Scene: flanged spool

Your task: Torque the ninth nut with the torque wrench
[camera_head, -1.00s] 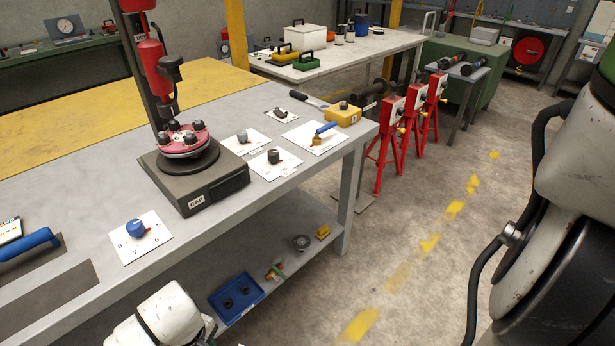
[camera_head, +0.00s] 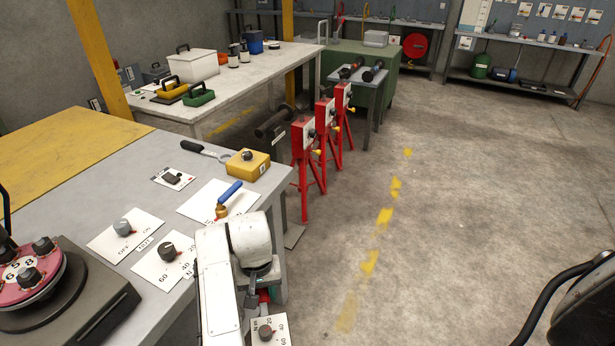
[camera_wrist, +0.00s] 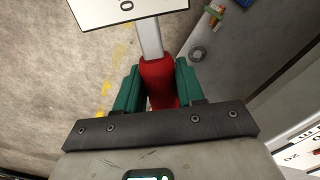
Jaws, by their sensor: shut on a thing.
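My gripper (camera_wrist: 157,85) is shut on the red handle (camera_wrist: 158,82) of a tool, its green fingers on both sides. A steel shaft runs from this handle to a white plate (camera_wrist: 125,10) marked 0. In the head view, a white dial plate (camera_head: 277,337) with a dark knob and Nm figures shows by my gripper (camera_head: 263,297), beside the bench front; I take the tool for the torque wrench. The red flange (camera_head: 22,290) with dark nuts and number labels is at the far left, cut by the frame. The ninth nut cannot be told apart.
The grey bench (camera_head: 105,213) carries white dial cards (camera_head: 125,232), a blue-handled valve (camera_head: 228,193) and a yellow box (camera_head: 247,170). Red stands (camera_head: 303,160) are beyond its right end. The wrist view shows a lower shelf (camera_wrist: 235,45) with a metal ring.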

